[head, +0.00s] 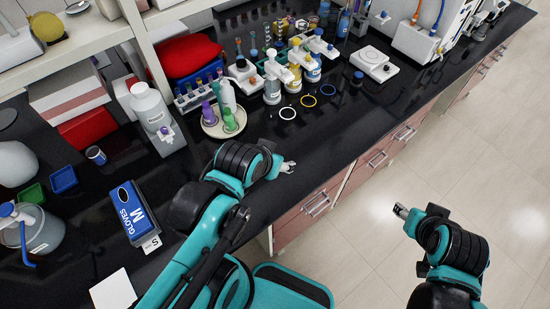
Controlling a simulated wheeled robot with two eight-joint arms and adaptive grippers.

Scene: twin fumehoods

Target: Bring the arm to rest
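My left gripper (287,167) is at the end of the teal and black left arm, just over the front edge of the black bench (335,150). Its fingers are small in the view and nothing shows between them; I cannot tell how far apart they are. My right gripper (402,211) is out over the floor, to the right of the bench front. Nothing shows in it, and its finger opening is too small to read. Both grippers are apart from the bottles on the bench.
A glove box (132,212) lies left of my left arm. A balance (373,65) stands farther back. The floor (450,150) at right is clear.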

